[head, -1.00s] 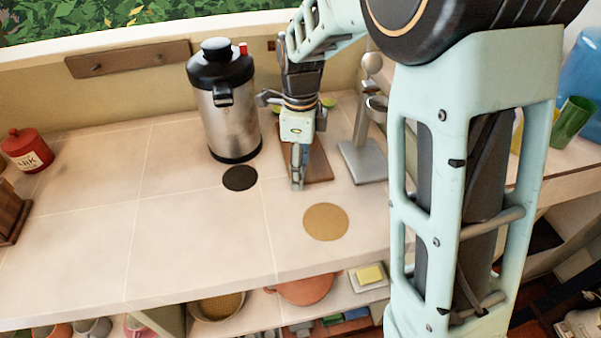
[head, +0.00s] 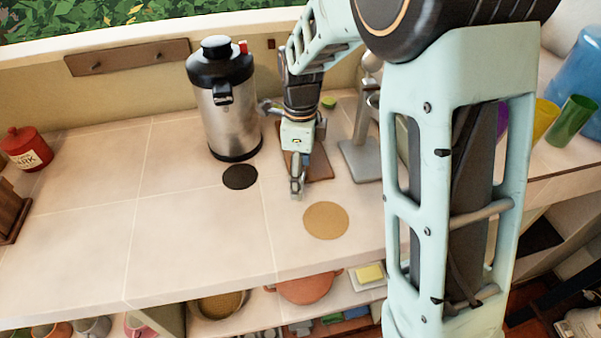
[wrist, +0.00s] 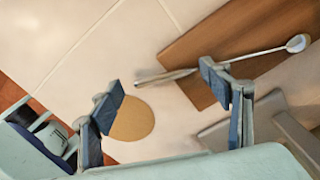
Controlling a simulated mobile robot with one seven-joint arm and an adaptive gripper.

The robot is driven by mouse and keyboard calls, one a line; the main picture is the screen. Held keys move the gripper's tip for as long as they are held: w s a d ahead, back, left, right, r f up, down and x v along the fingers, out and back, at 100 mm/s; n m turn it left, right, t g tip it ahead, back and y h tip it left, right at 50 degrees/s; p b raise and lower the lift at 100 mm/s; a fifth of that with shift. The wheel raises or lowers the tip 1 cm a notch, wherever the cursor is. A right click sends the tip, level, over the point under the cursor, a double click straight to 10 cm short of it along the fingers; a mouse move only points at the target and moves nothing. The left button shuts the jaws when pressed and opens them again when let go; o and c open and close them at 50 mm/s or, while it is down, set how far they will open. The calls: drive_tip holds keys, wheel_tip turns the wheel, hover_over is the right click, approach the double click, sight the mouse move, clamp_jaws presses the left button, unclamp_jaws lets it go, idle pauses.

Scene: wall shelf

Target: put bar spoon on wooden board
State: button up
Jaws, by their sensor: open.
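The wooden board (head: 320,168) lies on the counter, partly hidden behind my gripper (head: 297,186) in the head view. In the wrist view the bar spoon (wrist: 262,53) lies slantwise across the board (wrist: 225,38). Its round bowl is near the board's right edge, and its thicker handle end reaches past the left edge. My gripper (wrist: 161,78) is open, its fingers apart, with the handle end showing between them. The right finger hides a short part of the handle. I cannot tell how high the fingers are above it.
A round tan mat (head: 326,221) lies in front of the gripper, and a dark round mat (head: 240,177) lies to the left. A steel flask (head: 225,115) stands behind left. A grey metal stand (head: 364,160) is close on the right.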

wheel_tip(320, 180, up, 12)
drive_tip(key=shift+r+p, duration=0.15)
drive_tip(key=shift+p, duration=0.15)
idle(0.4)
